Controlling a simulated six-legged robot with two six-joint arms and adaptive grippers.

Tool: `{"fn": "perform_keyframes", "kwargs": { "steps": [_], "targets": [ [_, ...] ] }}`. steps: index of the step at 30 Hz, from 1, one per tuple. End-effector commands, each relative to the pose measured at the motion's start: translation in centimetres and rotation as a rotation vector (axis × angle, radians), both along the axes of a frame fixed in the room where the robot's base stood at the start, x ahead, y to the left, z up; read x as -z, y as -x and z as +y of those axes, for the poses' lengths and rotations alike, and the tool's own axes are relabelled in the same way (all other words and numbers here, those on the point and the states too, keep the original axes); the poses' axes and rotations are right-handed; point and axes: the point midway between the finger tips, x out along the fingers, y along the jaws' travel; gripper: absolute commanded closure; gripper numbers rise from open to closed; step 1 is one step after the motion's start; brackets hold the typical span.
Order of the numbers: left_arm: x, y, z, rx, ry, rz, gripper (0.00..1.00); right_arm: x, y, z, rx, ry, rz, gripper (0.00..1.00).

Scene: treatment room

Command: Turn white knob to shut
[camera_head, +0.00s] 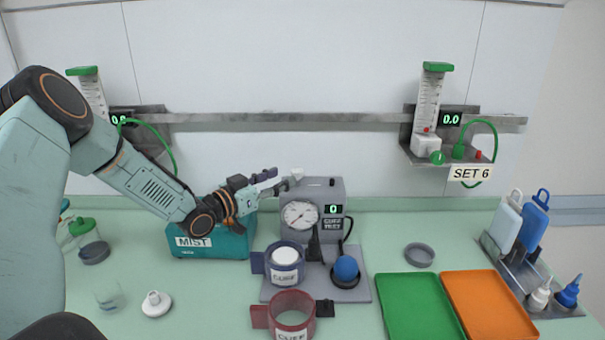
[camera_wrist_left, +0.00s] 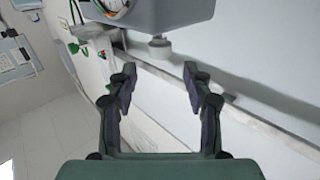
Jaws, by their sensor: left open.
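The white knob (camera_head: 297,172) sits at the top left of the grey cuff test box (camera_head: 324,187), which has a round dial and a display reading 0. In the left wrist view the knob (camera_wrist_left: 160,47) is a small pale cylinder on the grey box (camera_wrist_left: 170,14), seen upside down. My left gripper (camera_head: 274,181) is open and empty, just left of the knob. In the left wrist view its two fingers (camera_wrist_left: 158,82) stand apart, with the knob ahead between them and not touched. My right gripper is not in view.
A teal MIST box (camera_head: 212,244) stands under my left arm. A blue cuff (camera_head: 285,264), a red cuff (camera_head: 292,314) and a blue bulb (camera_head: 346,268) are in front of the box. Green (camera_head: 420,305) and orange (camera_head: 490,304) trays lie right. A metal rail (camera_head: 300,118) crosses the wall.

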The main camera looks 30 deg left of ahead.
Motion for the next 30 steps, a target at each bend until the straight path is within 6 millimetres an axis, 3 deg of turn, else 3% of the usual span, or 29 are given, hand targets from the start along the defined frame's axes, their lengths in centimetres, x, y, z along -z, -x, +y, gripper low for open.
{"fn": "perform_keyframes", "kwargs": {
  "steps": [16,28,30],
  "targets": [
    [0.1,-6.2,-1.6,0.001,-0.001,0.002,0.49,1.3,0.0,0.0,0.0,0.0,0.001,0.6],
    [-0.1,-7.2,-1.8,0.0,0.001,0.0,0.49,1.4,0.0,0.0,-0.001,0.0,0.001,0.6],
    [0.0,-7.2,-1.8,0.0,0.001,0.0,0.55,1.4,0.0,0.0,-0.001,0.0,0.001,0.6]
  ]
}}
